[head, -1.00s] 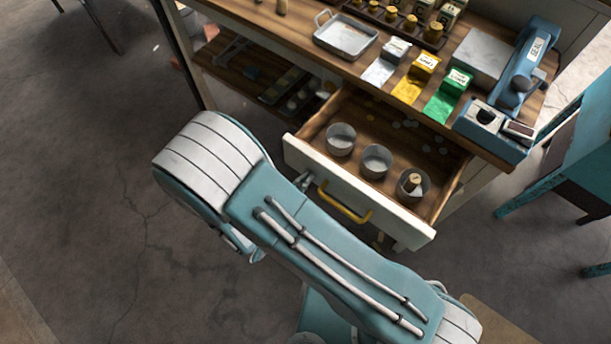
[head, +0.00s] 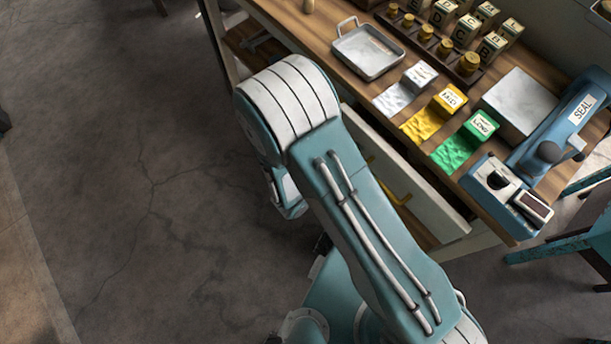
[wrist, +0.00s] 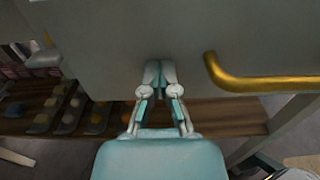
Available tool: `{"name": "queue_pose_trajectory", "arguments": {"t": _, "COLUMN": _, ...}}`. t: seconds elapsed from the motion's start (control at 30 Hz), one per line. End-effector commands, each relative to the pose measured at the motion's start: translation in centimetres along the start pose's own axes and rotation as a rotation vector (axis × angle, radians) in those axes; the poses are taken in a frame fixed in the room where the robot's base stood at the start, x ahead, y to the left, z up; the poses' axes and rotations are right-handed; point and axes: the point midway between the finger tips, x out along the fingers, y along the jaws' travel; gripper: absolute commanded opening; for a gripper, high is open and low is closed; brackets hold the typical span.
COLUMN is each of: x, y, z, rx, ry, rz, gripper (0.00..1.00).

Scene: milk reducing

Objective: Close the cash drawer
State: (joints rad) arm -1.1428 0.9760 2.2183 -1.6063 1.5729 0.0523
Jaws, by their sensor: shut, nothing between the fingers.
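The cash drawer's pale front (head: 432,205) shows in the head view under the counter's edge, partly hidden by my arm. Its yellow handle (head: 385,180) shows beside my arm. In the wrist view the grey drawer front (wrist: 110,45) fills the upper part, with the brass handle (wrist: 265,84) to the right of my gripper. My gripper (wrist: 160,68) is shut and empty, its tips at or very close to the front; contact is unclear. The head view hides my gripper behind my arm.
The wooden counter (head: 320,35) carries a metal tray (head: 368,50), white, yellow and green packets, and a blue sealing machine (head: 550,125). A teal stand (head: 560,245) is at the right. A lower shelf (wrist: 215,115) holds small items. Floor at left (head: 110,180) is clear.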

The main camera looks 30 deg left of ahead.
Motion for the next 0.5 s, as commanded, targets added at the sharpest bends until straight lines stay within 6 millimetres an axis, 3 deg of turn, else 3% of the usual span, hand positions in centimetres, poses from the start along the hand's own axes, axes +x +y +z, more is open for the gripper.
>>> {"name": "queue_pose_trajectory", "arguments": {"t": 0.2, "x": 2.0, "y": 0.0, "z": 0.0, "rx": 0.000, "ry": 0.000, "rz": -0.002, "gripper": 0.00}}
{"name": "queue_pose_trajectory", "arguments": {"t": 0.5, "x": 2.9, "y": -0.2, "z": 0.1, "rx": 0.004, "ry": 0.001, "rz": -0.002, "gripper": 0.00}}
